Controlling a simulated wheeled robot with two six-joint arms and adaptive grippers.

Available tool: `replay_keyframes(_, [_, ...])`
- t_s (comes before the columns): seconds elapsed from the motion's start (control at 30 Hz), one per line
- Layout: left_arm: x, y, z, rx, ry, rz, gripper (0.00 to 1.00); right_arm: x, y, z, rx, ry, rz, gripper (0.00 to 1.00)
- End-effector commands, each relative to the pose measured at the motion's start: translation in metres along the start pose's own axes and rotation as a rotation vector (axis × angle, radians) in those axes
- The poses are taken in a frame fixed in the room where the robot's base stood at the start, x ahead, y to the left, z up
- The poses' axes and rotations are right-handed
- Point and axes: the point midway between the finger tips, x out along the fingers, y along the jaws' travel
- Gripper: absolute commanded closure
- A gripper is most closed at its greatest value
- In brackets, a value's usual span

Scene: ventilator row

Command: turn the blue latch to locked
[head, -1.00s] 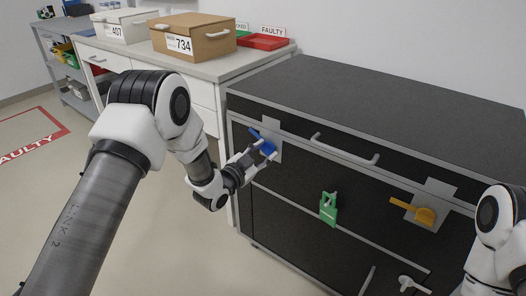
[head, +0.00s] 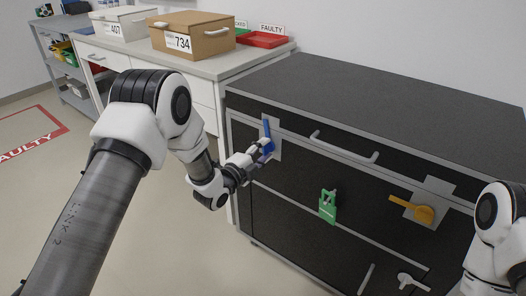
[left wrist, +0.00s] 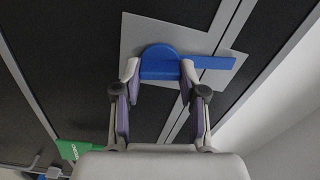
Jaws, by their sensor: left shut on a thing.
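The blue latch (head: 266,129) is mounted on a grey plate (head: 277,152) at the upper left of the black cabinet's front. Its lever points almost straight up in the head view. In the left wrist view, the latch's rounded hub (left wrist: 160,55) sits between my fingertips and its lever (left wrist: 213,62) extends right across the silver trim. My left gripper (head: 261,149) is shut on the blue latch at its hub, one finger on each side; in the left wrist view the fingers (left wrist: 160,72) touch it. My right gripper is out of view.
A counter at the back left holds boxes (head: 193,38) and a red tray (head: 263,40).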

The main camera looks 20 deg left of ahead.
Motion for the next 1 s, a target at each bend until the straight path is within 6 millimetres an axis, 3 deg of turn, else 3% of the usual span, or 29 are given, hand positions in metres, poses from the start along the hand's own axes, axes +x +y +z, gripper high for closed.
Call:
replay_keyframes(0.4, [0.0000, 0.0011, -0.0001, 0.189, 0.000, 0.001, 1.00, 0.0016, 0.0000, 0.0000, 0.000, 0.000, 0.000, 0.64])
replay_keyframes(0.9, [-0.0001, 0.0014, -0.0002, 0.209, 0.001, 0.002, 1.00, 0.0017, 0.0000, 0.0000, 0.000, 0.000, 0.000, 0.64])
replay_keyframes(0.93, [-0.0001, 0.0014, -0.0002, 0.210, 0.001, 0.002, 0.52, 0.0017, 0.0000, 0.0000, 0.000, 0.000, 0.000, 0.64])
replay_keyframes(1.0, [-0.0001, 0.0013, -0.0002, 0.209, 0.001, 0.001, 0.33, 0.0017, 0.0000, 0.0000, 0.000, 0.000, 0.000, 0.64])
